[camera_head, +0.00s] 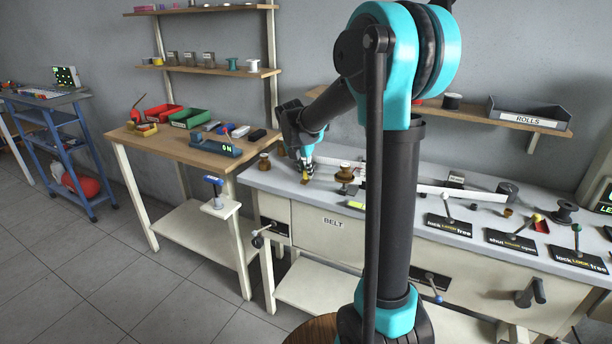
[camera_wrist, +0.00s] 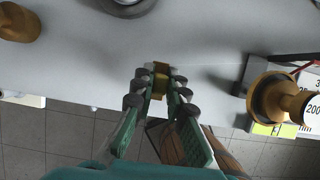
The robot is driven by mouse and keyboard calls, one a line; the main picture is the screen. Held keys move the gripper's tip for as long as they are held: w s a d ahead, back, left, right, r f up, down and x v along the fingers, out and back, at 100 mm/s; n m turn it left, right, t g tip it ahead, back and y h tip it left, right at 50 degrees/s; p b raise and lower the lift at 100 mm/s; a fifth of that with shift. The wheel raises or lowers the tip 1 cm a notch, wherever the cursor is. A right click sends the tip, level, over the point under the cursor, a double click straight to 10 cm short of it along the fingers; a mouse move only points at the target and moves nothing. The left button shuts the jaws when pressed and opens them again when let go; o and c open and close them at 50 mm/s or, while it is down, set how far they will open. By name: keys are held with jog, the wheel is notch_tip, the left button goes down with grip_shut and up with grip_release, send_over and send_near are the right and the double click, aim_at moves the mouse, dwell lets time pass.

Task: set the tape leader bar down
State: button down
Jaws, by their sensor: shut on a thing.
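My gripper (camera_head: 304,172) is over the left part of the grey bench top (camera_head: 320,197), near its front edge. In the wrist view my gripper (camera_wrist: 158,86) is shut on a small brass-coloured block, which I take as the tape leader bar (camera_wrist: 160,68). The bar sits between the two green fingers at their tips. In the head view a small yellow bit of the bar (camera_head: 304,179) shows just under the fingertips. I cannot tell whether it touches the bench top.
A brown knob (camera_head: 264,161) stands left of my gripper and a brass-brown post (camera_head: 345,174) right of it. A yellow-green tag (camera_head: 355,205) is at the bench's front edge. A wooden table (camera_head: 190,150) with red and green bins stands to the left.

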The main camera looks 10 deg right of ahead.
jog(key=shift+f, duration=0.75)
jog(key=shift+f, duration=0.15)
jog(key=c, duration=1.5)
grip_release()
jog(key=shift+c, duration=0.2)
jog(key=v, duration=1.2)
jog(key=s+d+f+m+y, duration=0.1)
jog(key=s+d+f+m, duration=0.2)
jog(key=s+f+m, duration=0.7)
jog(key=s+d+f+m+y, duration=0.1)
jog(key=s+d+f+m, duration=0.3)
jog(key=s+f+m, duration=0.6)
jog(key=shift+s+f+m+y, duration=0.2)
jog(key=shift+s+m+y, duration=0.2)
jog(key=shift+s+m, duration=3.45)
